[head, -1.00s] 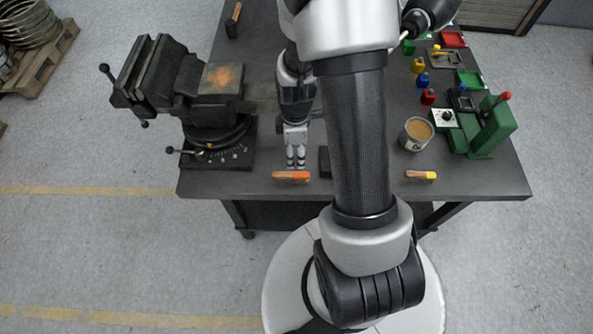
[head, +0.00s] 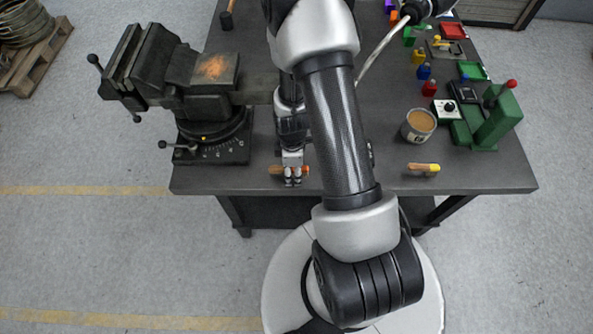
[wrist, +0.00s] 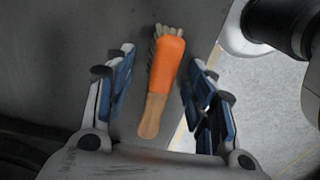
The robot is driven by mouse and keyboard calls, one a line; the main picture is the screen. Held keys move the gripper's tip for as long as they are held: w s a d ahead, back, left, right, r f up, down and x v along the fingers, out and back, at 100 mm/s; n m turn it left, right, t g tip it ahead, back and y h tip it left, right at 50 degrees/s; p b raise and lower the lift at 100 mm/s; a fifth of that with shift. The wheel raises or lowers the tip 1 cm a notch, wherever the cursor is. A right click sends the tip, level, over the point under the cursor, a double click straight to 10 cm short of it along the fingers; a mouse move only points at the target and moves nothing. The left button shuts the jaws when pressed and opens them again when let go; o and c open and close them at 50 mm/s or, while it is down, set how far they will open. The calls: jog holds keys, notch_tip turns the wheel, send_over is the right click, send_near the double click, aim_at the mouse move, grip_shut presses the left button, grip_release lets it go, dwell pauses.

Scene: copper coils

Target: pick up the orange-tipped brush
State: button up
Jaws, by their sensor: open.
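The orange-tipped brush (wrist: 168,65) lies on the dark bench near its front edge, with an orange end, a wooden handle and pale bristles. In the wrist view it lies between the two fingers of my gripper (wrist: 160,100), which is open. The fingers stand on either side of the brush with a gap to each. In the head view my gripper (head: 293,181) is over the brush and hides its middle; its wooden end (head: 275,170) shows at the left.
A vise (head: 212,95) stands left of my gripper on the bench (head: 350,181). A yellow-tipped brush (head: 423,167) lies at the front right. Behind it are a cup (head: 418,126), a green press (head: 496,121) and several small coloured bottles. My arm hides the bench's middle.

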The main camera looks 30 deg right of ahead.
jog(key=shift+c, duration=0.5)
jog(key=c, duration=1.1)
